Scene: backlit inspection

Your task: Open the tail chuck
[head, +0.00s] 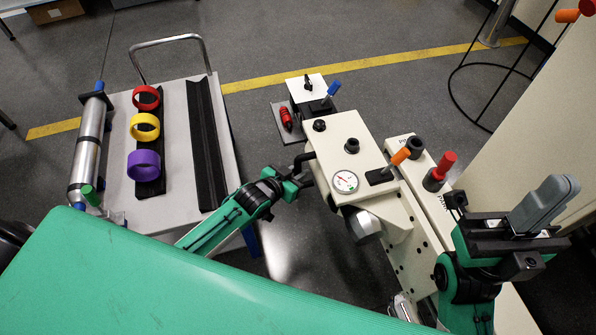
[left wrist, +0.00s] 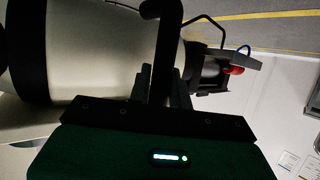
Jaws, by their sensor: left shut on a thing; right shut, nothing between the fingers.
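My left gripper (head: 299,180) is shut on a black bent handle (head: 306,160) at the left side of the beige machine (head: 345,140). In the left wrist view the handle (left wrist: 168,55) rises between the two fingers (left wrist: 160,85) and curves left at the top. I cannot tell for certain which part is the tail chuck. A black fitting with a blue lever (head: 334,88) and a white plate (head: 303,88) stands at the machine's far end. My right gripper (head: 549,204) is shut and empty, at the right of the machine.
The machine carries a gauge (head: 345,181), an orange lever (head: 401,156) and a red knob (head: 443,165). A red part (head: 286,118) lies on a grey plate. A cart (head: 180,105) at left holds red, yellow and purple rings and a metal cylinder (head: 88,147). Floor is clear between cart and machine.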

